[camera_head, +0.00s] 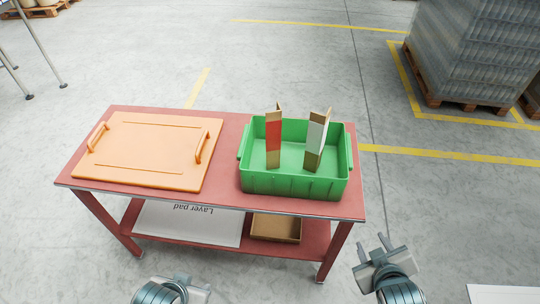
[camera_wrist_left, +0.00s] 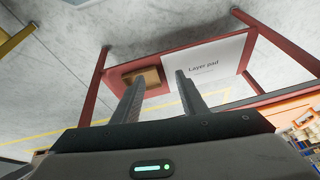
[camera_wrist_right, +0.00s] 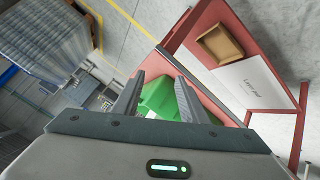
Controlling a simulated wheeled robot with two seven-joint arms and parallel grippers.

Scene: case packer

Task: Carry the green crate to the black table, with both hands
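The green crate (camera_head: 290,186) stands upright on the right part of a red table (camera_head: 230,128). Two folded cardboard pieces stand in it, one with a red face (camera_head: 273,140) and one with a white face (camera_head: 316,140). My left gripper (camera_wrist_left: 155,90) is open and empty, in front of and below the table; in the head view only its wrist part shows at the bottom edge. My right gripper (camera_head: 372,246) is open and empty, to the right of and in front of the crate, apart from it. The crate also shows in the right wrist view (camera_wrist_right: 158,98). I see no black table.
An orange lidded board with two handles (camera_head: 150,150) lies on the table's left part. The lower shelf holds a white layer pad (camera_head: 190,224) and a brown box (camera_head: 276,228). A wrapped pallet stack (camera_head: 475,50) stands back right. Floor around the table is clear.

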